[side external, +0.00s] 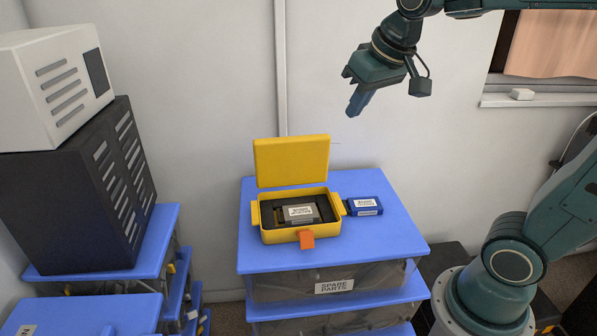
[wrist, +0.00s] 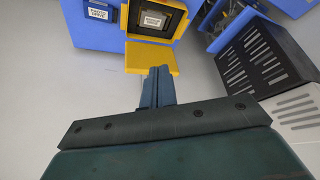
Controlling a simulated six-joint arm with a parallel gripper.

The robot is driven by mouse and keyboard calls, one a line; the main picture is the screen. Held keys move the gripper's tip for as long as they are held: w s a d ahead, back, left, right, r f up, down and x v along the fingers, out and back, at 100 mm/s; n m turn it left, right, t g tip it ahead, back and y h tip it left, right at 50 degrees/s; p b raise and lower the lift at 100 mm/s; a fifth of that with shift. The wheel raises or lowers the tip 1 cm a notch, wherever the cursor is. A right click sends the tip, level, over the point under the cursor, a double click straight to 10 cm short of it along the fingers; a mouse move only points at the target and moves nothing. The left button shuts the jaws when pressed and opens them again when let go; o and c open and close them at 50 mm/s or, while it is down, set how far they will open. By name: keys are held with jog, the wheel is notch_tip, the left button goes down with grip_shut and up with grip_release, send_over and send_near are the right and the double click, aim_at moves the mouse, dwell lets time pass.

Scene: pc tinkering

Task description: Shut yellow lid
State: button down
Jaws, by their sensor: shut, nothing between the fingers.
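The yellow lid (side external: 291,161) stands upright, open, at the back edge of the yellow box (side external: 265,231). The box sits on a blue drawer-unit top and holds a dark insert with a white-labelled part (side external: 299,212). An orange latch (side external: 306,240) is on the box's front. My gripper (side external: 352,112) is shut and empty, in the air above and to the right of the lid, apart from it. In the wrist view the shut fingers (wrist: 157,72) point toward the yellow lid (wrist: 150,58), with the box (wrist: 183,28) beyond it.
A blue labelled block (side external: 364,205) lies right beside the box on the blue top (side external: 385,240). A black cabinet (side external: 80,190) with a white unit (side external: 55,85) on it stands at the left. The wall is behind. The air above the box is clear.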

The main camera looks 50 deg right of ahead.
jog(key=w+d+m, duration=0.2)
jog(key=w+d, duration=0.1)
jog(key=w, duration=0.6)
jog(key=m+h, duration=0.1)
send_near(291, 136)
jog(key=w+d+f+m+g+h, duration=0.1)
jog(key=w+d+m, duration=0.1)
jog(key=w+d, duration=0.3)
jog(key=shift+w+f+m+g, duration=0.3)
jog(key=shift+w+m, duration=0.1)
jog(key=shift+w, duration=0.65)
jog(key=shift+w+f, duration=0.1)
jog(key=shift+f, duration=4.55)
jog(key=shift+r, duration=0.1)
